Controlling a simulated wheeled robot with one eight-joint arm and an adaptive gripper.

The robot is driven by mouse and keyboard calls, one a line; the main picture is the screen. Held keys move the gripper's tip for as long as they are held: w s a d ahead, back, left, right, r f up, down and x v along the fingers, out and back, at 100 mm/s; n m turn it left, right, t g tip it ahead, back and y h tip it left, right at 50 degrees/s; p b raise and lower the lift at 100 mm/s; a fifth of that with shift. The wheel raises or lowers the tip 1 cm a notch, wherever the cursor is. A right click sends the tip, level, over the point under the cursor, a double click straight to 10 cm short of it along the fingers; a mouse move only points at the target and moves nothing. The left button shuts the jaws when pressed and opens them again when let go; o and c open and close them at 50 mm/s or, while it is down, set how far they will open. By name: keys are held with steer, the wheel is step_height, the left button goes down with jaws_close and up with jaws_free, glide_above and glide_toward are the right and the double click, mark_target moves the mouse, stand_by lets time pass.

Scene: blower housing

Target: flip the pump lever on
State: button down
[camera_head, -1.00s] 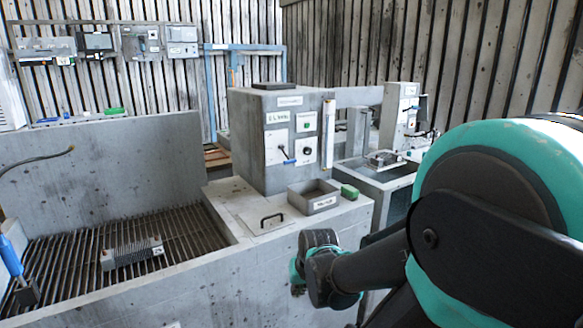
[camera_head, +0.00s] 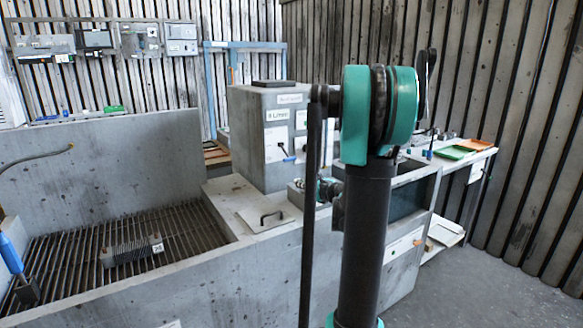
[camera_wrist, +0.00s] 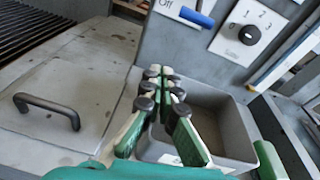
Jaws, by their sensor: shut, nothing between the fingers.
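The pump lever has a blue handle (camera_head: 289,159) on the front panel of the grey control box (camera_head: 257,150). In the wrist view the blue handle (camera_wrist: 198,19) lies nearly level at the top, beside an "Off" label. My gripper (camera_wrist: 163,72) is shut and empty, with its green and pale fingers together. In the wrist picture it appears below and left of the handle, over the grey tray's edge, apart from the lever. In the head view my arm hides part of the box's right side, and only a bit of my gripper (camera_head: 325,190) shows.
A grey open tray (camera_wrist: 229,112) stands below the panel, and a green block (camera_wrist: 269,160) is right of it. A dial (camera_wrist: 249,34) marked 1, 2, 3 is right of the lever. A lid with a dark handle (camera_wrist: 46,108) lies left. A slatted basin (camera_head: 75,235) is further left.

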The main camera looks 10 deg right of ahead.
mark_target(285, 152)
steer(key=shift+w+d+r+m+t, duration=0.2)
steer(key=shift+w+d+m, duration=0.1)
steer(key=shift+d+m, duration=0.25)
steer(key=shift+w+d+r+m+t, duration=0.2)
steer(key=shift+w+d+m, duration=0.1)
steer(key=shift+d+m, duration=0.2)
steer(key=shift+w, duration=0.1)
steer(key=w+a+r, duration=0.2)
steer(key=w, duration=0.6)
steer(key=shift+w+a+r, duration=0.2)
steer(key=shift+a+r, duration=0.05)
steer(key=shift+a, duration=0.15)
